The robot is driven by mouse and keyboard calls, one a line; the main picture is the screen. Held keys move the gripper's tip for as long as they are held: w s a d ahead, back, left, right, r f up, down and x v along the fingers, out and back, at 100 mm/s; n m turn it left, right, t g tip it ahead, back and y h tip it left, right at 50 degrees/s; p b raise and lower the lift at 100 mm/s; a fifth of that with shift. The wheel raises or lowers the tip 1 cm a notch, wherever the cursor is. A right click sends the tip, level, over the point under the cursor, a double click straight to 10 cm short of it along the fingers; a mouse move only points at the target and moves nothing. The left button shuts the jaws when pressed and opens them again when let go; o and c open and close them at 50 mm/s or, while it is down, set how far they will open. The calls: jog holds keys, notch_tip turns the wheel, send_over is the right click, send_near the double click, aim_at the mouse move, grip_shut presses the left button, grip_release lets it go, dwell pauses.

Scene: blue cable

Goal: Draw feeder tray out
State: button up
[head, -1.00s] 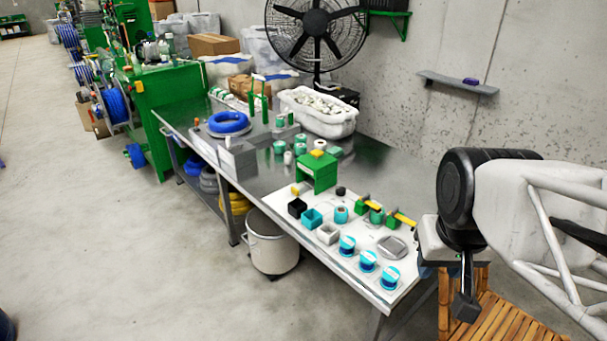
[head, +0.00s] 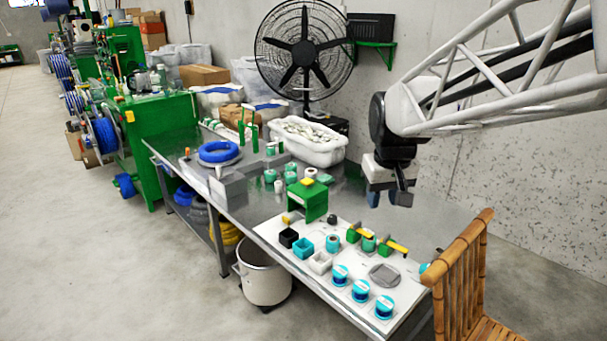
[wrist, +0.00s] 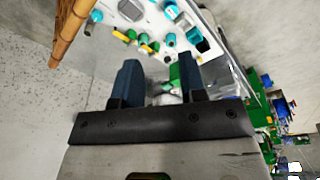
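I cannot single out a feeder tray for certain. A small green housing (head: 308,203) with a yellow piece on top stands mid-table, at the back edge of a white board (head: 275,231). A small yellow piece shows low at its left side; whether it is a tray handle is too small to tell. My gripper (head: 388,198) hangs above the table, right of the housing and apart from everything. In the wrist view my gripper (wrist: 158,78) has its two dark blue fingers spread with nothing held. Part of a green object shows beside the right finger there.
The white board carries cups, blue-labelled spools (head: 361,291) and green-yellow pieces. A white bin (head: 308,142), a blue cable coil (head: 220,152) and a grey block (head: 228,187) are farther back. A bamboo chair (head: 462,275) stands at the front right. The table's right side is bare.

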jog(key=w+a+f+n, duration=0.1)
jog(key=w+a, duration=0.1)
jog(key=w, duration=0.6)
jog(key=w+a+f+n, duration=0.1)
jog(key=w+a+f, duration=0.15)
jog(key=w, duration=0.55)
jog(key=n+g, duration=0.2)
jog(key=n, duration=0.3)
send_over(286, 218)
notch_tip(286, 218, down, 32)
jog(key=shift+s+d+f, duration=0.1)
jog(key=shift+s+f, duration=0.05)
jog(key=shift+f, duration=0.05)
jog(key=shift+a+f, duration=0.2)
jog(key=shift+f, duration=0.2)
jog(key=shift+f, duration=3.85)
jog(key=shift+c, duration=0.4)
